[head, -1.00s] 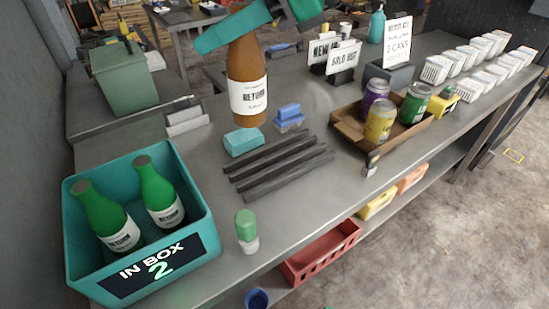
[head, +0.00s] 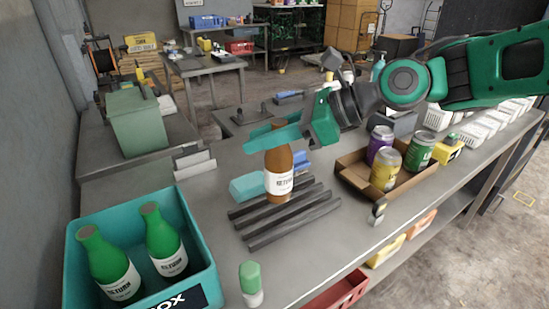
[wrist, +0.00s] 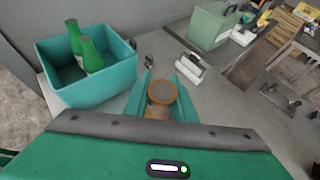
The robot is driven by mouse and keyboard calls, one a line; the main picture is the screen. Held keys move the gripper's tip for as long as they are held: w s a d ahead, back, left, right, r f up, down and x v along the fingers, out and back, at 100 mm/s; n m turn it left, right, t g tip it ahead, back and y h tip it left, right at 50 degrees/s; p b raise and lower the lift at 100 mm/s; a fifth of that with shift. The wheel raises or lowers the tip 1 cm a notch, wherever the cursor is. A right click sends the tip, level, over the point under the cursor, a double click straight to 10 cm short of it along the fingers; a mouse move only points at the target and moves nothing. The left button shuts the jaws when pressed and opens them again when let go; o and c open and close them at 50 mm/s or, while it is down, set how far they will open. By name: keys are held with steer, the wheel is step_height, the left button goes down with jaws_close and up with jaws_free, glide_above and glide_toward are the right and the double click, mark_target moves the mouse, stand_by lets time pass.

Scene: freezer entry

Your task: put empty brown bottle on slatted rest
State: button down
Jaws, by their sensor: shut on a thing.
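The brown bottle (head: 279,178) has a white label and is upright in the head view. My gripper (head: 277,140) is shut on its neck from the right. The bottle's base is at the dark slatted rest (head: 290,219), over its back slats; I cannot tell whether it touches them. In the wrist view the bottle's top (wrist: 161,92) shows between the two teal fingers (wrist: 162,98). The slatted rest is hidden in the wrist view.
A teal in-box (head: 205,230) with two green bottles stands at the left. A teal block (head: 247,187) lies beside the rest. A cardboard tray (head: 350,177) of cans is at the right.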

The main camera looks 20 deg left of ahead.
mark_target(274, 156)
steer(key=shift+w+d+f, duration=0.2)
steer(key=shift+w+f, duration=0.35)
steer(key=shift+f, duration=0.5)
steer(key=shift+w+d+f, duration=0.15)
steer(key=shift+w+f, duration=0.4)
steer(key=shift+f, duration=0.45)
steer(key=shift+w+d+f, duration=0.2)
steer(key=shift+w+f, duration=0.35)
steer(key=shift+f, duration=0.5)
steer(key=c, duration=1.5)
jaws_free()
steer(key=shift+o, duration=0.2)
steer(key=v, duration=1.2)
steer(key=shift+r, duration=0.1)
